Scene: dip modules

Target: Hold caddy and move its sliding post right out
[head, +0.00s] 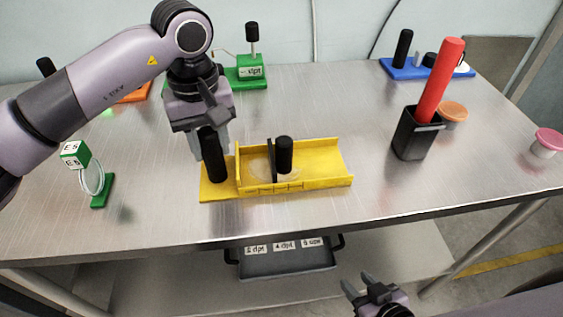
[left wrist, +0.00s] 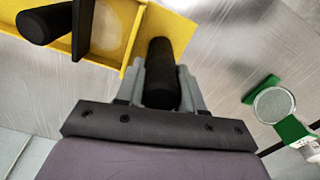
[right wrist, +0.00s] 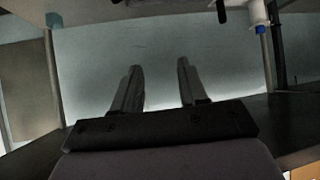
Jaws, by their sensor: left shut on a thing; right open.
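The yellow caddy (head: 320,160) lies on the metal table near its front middle. It is a low open channel with a flat end plate at its left. A black upright handle (head: 214,165) stands on that plate. My left gripper (head: 208,140) is shut on this handle; in the left wrist view the handle (left wrist: 162,85) sits between the fingers. The black sliding post (head: 285,155) stands inside the channel, beside a thin dark upright plate (head: 271,160). My right gripper (head: 358,283) is open and empty, low in front of the table; its fingers (right wrist: 158,90) show apart in the right wrist view.
A black cup with a red stick (head: 412,135) stands right of the caddy, near an orange-topped item (head: 453,112). A green stand (head: 103,190) is at the left. A dark bin (head: 287,260) sits below the table. The tabletop between caddy and cup is clear.

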